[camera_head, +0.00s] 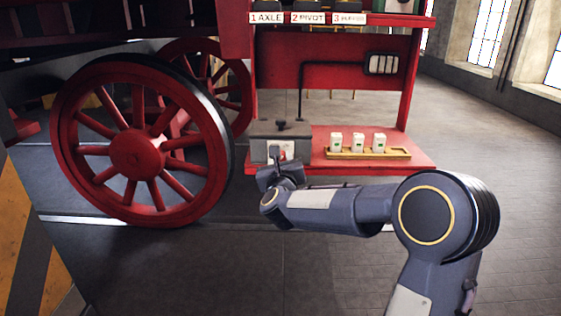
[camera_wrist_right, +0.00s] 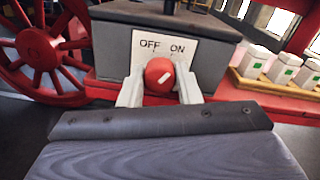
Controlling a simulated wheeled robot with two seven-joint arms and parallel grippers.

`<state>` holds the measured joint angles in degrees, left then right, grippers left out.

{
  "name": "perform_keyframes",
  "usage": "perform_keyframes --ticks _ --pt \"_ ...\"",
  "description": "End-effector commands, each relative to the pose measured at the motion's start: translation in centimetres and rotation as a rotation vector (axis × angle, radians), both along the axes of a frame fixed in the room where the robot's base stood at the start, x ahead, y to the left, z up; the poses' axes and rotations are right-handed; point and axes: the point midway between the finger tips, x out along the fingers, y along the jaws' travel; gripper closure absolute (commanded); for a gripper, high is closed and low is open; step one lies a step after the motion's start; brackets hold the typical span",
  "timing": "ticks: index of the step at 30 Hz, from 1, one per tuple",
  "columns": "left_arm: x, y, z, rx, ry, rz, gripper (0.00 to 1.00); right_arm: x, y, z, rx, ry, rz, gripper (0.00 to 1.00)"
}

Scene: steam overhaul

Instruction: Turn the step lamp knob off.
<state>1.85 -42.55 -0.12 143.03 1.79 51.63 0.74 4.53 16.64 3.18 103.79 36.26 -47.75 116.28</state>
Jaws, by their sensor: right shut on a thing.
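The step lamp knob (camera_wrist_right: 159,73) is a round red knob with a white mark, on a pale plate (camera_wrist_right: 198,49) lettered OFF at left and ON at right. The white mark slants up to the right, toward ON. The plate is on the front of a grey box (camera_head: 262,133), which also shows in the right wrist view (camera_wrist_right: 112,52). My right gripper (camera_wrist_right: 161,92) is shut on the knob, one pale finger on each side. In the head view my right gripper (camera_head: 280,168) reaches the box front and partly hides the knob. My left gripper is not in view.
A wooden tray (camera_head: 345,154) with several small white containers (camera_head: 358,142) stands right of the box on the red step (camera_head: 420,162). A large red spoked wheel (camera_head: 138,154) is at left. A pale fixture (camera_head: 382,64) is on the red panel above. Floor at right is clear.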

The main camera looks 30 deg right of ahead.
Motion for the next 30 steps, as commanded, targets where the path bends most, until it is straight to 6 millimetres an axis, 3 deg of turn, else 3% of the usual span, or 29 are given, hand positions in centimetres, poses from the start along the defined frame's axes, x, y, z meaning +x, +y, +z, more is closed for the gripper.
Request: perform_keyframes --ticks 13,30 --pt "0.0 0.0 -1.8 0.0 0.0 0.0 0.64 0.0 0.1 -0.1 -0.295 0.18 0.001 0.92" --pt "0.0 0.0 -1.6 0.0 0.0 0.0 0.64 0.1 0.2 0.0 -0.747 0.459 0.002 0.92"
